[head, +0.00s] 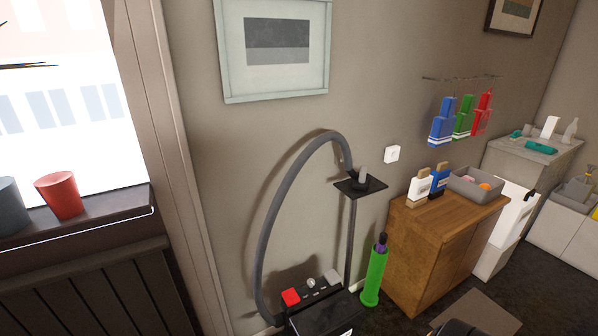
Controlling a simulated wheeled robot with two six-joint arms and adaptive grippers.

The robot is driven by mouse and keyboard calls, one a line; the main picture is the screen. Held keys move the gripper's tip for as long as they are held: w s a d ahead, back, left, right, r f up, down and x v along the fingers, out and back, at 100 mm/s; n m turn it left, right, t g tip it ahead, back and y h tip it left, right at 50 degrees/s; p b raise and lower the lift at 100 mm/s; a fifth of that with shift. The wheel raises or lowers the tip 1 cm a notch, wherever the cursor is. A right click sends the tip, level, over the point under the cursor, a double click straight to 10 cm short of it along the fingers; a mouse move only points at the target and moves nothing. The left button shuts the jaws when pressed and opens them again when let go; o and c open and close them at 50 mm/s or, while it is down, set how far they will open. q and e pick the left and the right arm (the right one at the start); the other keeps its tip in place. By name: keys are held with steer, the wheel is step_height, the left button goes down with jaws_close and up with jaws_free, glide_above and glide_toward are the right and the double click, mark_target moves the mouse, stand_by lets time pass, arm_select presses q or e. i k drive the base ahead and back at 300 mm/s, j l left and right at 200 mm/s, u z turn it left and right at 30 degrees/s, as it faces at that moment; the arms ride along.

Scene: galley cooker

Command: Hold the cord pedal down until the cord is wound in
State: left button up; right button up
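A dark vacuum cleaner (322,318) stands on the floor at the bottom of the head view, cut off by the lower edge. On its top are a red pedal (291,297) at the left, a grey pedal (333,276) at the right and small knobs between them. I cannot tell from the picture which one is the cord pedal. A grey hose (272,205) arches up from the cleaner to a small black shelf on a pole. No cord shows. Neither of my grippers is in view, and nothing is seen touching the pedals.
A green cylinder (375,277) stands right of the cleaner, beside a wooden cabinet (428,245) carrying bottles and a grey bin (476,187). A white socket (392,154) is on the wall. A red cup (60,195) stands on the windowsill at left. Dark floor lies in front of the cabinet.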

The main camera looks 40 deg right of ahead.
mark_target(331, 277)
steer(key=z, duration=1.65)
